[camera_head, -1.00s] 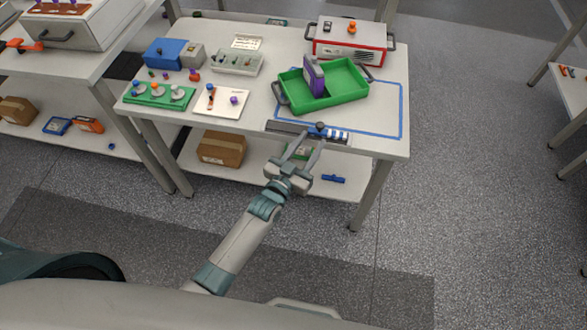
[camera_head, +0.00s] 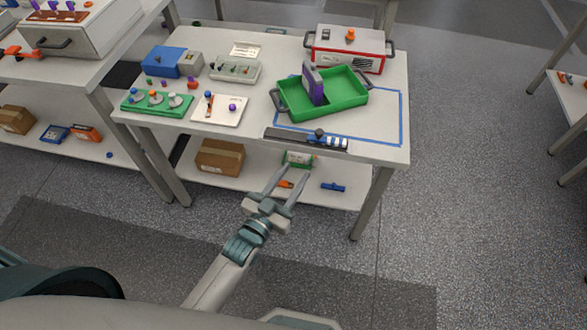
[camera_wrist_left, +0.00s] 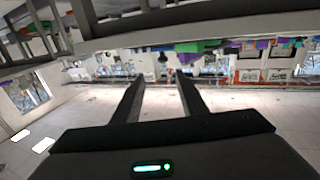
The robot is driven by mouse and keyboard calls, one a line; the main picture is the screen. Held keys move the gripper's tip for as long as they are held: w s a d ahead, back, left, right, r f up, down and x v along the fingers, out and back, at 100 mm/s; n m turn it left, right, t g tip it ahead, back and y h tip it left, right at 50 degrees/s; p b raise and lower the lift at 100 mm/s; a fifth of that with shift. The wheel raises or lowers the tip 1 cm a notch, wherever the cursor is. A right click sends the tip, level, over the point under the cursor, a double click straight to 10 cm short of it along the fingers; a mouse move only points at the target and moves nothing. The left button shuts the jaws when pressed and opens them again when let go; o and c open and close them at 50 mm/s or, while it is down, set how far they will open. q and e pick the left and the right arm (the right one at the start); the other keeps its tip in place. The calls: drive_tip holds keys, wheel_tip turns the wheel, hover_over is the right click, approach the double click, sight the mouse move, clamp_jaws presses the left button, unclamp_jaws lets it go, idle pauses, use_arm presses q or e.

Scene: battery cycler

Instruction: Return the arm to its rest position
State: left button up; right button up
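My left gripper (camera_head: 291,177) is open and empty in the head view, in front of the table and lower than its top. Its two fingers stand apart with nothing between them; they also show in the left wrist view (camera_wrist_left: 160,82). The white table (camera_head: 380,148) lies beyond the fingertips, with a clear gap to its front edge. My right gripper is in neither view.
On the table are a green tray (camera_head: 345,100) with a purple item (camera_head: 313,85), a red-and-white box (camera_head: 347,50), a dark rail (camera_head: 290,136), a blue box (camera_head: 165,62) and a green board (camera_head: 150,108). A lower shelf holds a cardboard box (camera_head: 220,157).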

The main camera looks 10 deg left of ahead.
use_arm(q)
drive_tip(key=s+a+f+g+y+p, duration=0.1)
drive_tip(key=s+a+f+g, duration=0.2)
drive_tip(key=f, duration=0.6)
drive_tip(key=s+a+f+g+y+p, duration=0.1)
drive_tip(key=s+f+g+p, duration=0.1)
drive_tip(key=s+f, duration=0.6)
drive_tip(key=s+a+f+g+y+p, duration=0.1)
drive_tip(key=s+a+f+g, duration=0.15)
drive_tip(key=f, duration=0.85)
drive_tip(key=s+a+f+g+y+p, duration=0.1)
drive_tip(key=s+a+f+g, duration=0.2)
drive_tip(key=s, duration=0.8)
drive_tip(key=s+a+f+g+p, duration=0.1)
drive_tip(key=s+a+f+g, duration=0.1)
drive_tip(key=s+f, duration=0.4)
drive_tip(key=s+a+f+n+g+y+p, duration=0.1)
drive_tip(key=s+a+f+g+p, duration=0.1)
drive_tip(key=s, duration=1.3)
wheel_tip(320, 180, down, 3)
drive_tip(key=shift+s+a+f+g+y, duration=0.1)
drive_tip(key=shift+s+a+g+y, duration=0.2)
drive_tip(key=shift+a+g, duration=0.65)
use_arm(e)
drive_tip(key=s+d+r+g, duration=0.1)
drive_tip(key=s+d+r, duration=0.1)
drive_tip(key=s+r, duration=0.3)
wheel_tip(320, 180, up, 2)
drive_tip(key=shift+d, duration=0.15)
